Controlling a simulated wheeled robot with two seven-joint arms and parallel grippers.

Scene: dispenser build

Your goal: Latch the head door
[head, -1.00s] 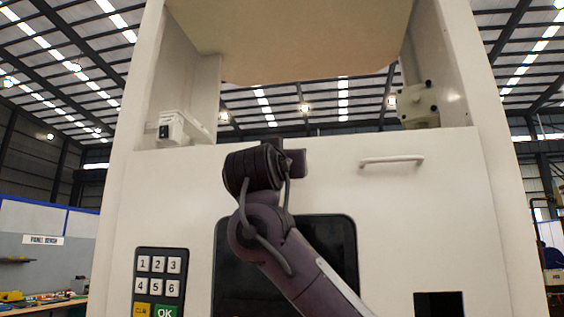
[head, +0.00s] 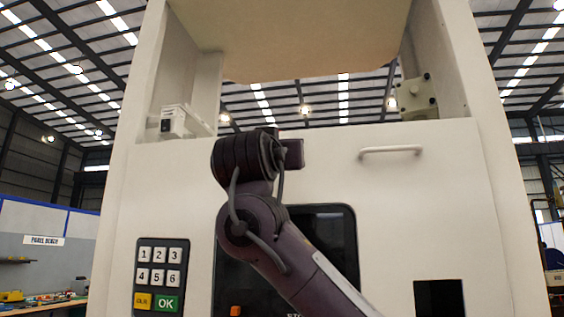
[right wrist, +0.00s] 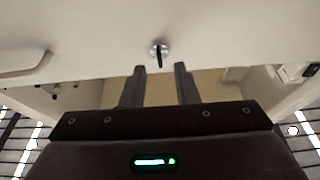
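The head door appears to be the white front panel (head: 400,190) below the machine's open bay, with a bar handle (head: 390,151) at its upper right. It looks closed, but I cannot tell whether it is fully flush. A round silver latch (right wrist: 160,50) with a dark slot or tab is on the panel in the right wrist view; my arm hides it in the head view. My right gripper (right wrist: 160,70) is open and empty, with a finger on either side of the line to the latch, just short of it. My left gripper is out of view.
The open bay above holds a white device (head: 175,122) at left and a bracket (head: 417,97) at right. A bench (head: 45,302) stands far left.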

